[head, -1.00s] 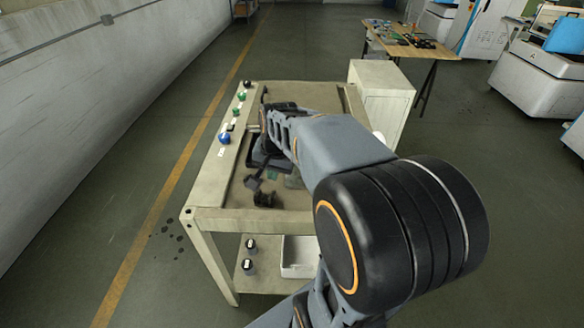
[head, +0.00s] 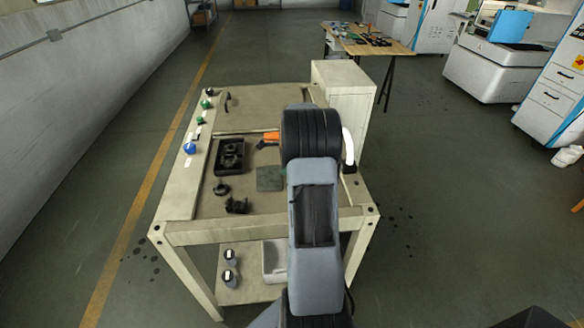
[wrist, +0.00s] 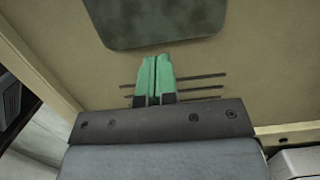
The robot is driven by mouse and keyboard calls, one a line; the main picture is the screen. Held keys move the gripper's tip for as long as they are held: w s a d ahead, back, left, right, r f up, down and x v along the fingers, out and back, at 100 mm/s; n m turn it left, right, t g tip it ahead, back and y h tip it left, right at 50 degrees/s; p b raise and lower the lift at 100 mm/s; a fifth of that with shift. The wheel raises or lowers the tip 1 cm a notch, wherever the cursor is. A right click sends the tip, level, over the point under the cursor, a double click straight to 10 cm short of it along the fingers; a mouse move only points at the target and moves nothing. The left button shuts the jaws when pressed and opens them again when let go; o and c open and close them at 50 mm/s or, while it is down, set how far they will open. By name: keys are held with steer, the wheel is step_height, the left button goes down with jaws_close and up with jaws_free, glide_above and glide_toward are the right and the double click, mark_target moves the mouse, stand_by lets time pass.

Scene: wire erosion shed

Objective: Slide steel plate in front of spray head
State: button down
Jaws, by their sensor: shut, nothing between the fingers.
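A flat grey-green plate with rounded corners, which looks like the steel plate (head: 270,178), lies on the bench top in the head view, close to my arm. In the wrist view the plate (wrist: 165,22) is at the top, just beyond my fingertips and apart from them in the picture. My gripper (wrist: 155,78) has green fingers, shut together and empty, pointing at the bench top. In the head view my arm hides most of the gripper. Small black fittings (head: 237,205) stand left of the plate; I cannot tell which part is the spray head.
A black block with round holes (head: 231,156) sits left of the plate. An orange piece (head: 268,138) lies behind it. A pale cabinet (head: 342,105) stands at the bench's back right. Knobs (head: 190,148) line the left edge. Several dark slots (wrist: 195,88) show near the fingers.

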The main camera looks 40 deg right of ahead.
mark_target(266, 179)
steer(key=w+a, duration=0.2)
steer(key=w+a+p, duration=0.1)
steer(key=w+a, duration=0.1)
steer(key=a, duration=0.1)
steer(key=shift+w+a, duration=0.1)
steer(key=shift+a, duration=0.2)
steer(key=shift+a+f+p, duration=0.1)
steer(key=shift+f+p, duration=0.05)
steer(key=shift+p, duration=0.2)
steer(key=shift+f, duration=0.7)
